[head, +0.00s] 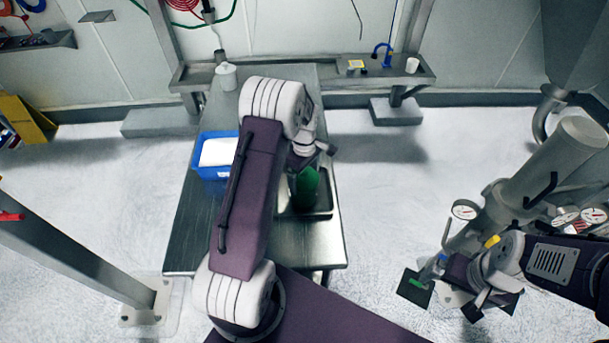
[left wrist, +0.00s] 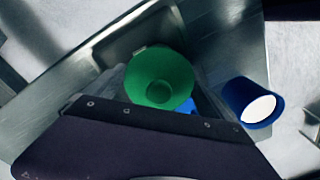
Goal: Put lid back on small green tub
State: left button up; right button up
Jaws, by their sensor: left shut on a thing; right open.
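A green, round piece (head: 307,186) is at the tray on the metal table, below my left gripper (head: 304,168). In the left wrist view the green piece (left wrist: 160,78) is a disc with a smaller circle in its middle, between the blurred grey fingers. My left gripper is shut on it. I cannot tell whether this is the lid, the tub or both together. A small patch of blue shows just below the green edge. My right gripper (head: 466,290) is open and empty, low at the right, away from the table.
A grey metal tray (head: 325,208) lies under the green piece. A blue bin (head: 207,172) with white inside stands to its left on the table (head: 190,240). A white jar (head: 226,78) stands at the table's back. Pipes with gauges (head: 466,209) stand at the right.

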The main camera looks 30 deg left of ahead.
dwell(0.6)
pick_arm(q)
jog(key=shift+f, duration=0.1)
jog(key=o, duration=1)
jog(key=shift+o, duration=0.2)
notch_tip(320, 180, up, 7)
jog(key=p, duration=0.6)
grip_shut()
jog(key=shift+f, duration=0.2)
dwell(1.0)
